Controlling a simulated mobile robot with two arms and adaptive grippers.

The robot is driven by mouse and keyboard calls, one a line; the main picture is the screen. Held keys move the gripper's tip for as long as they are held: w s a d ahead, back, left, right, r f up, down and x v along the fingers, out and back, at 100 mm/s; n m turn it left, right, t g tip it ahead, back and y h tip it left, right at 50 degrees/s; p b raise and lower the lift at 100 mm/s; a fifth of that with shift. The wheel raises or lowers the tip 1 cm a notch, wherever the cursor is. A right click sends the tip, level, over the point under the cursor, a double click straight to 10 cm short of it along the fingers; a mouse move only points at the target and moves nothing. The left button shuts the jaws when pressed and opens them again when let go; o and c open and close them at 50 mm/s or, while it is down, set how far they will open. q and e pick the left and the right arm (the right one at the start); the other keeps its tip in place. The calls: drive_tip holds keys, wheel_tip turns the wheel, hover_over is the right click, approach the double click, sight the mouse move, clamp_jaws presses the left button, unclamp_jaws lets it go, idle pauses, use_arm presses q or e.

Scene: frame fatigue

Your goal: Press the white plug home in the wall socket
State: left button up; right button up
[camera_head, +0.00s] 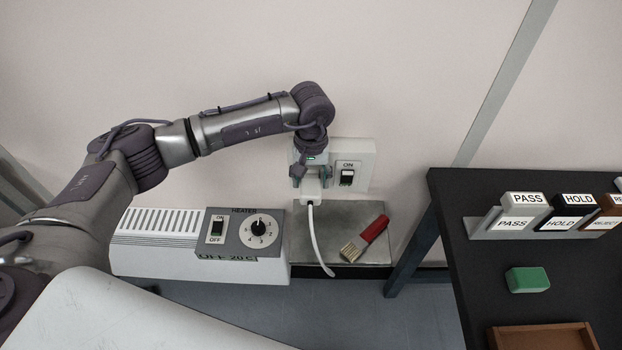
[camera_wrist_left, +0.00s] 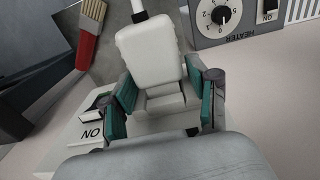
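The white plug (camera_head: 312,190) is a rounded block with a white cord (camera_head: 318,240) hanging from it. It is at the lower left part of the white wall socket plate (camera_head: 361,158), which has an ON switch (camera_head: 347,177). My left gripper (camera_head: 311,174) reaches in from the left above the plug. The socket plate (camera_wrist_left: 80,150) shows behind. The pins and the depth of the plug in the socket are hidden. My right gripper is not in view.
A white heater (camera_head: 200,255) with switch and dial (camera_head: 258,231) stands left of the plug. A red-handled brush (camera_head: 366,239) lies on a grey metal surface (camera_head: 345,215) below. A dark table (camera_head: 460,190) with labelled blocks and a green block (camera_head: 527,280) stands right.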

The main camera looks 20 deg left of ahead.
sight(311, 179)
use_arm(q)
drive_tip(key=shift+o, duration=1.1)
wheel_tip(311, 179, up, 12)
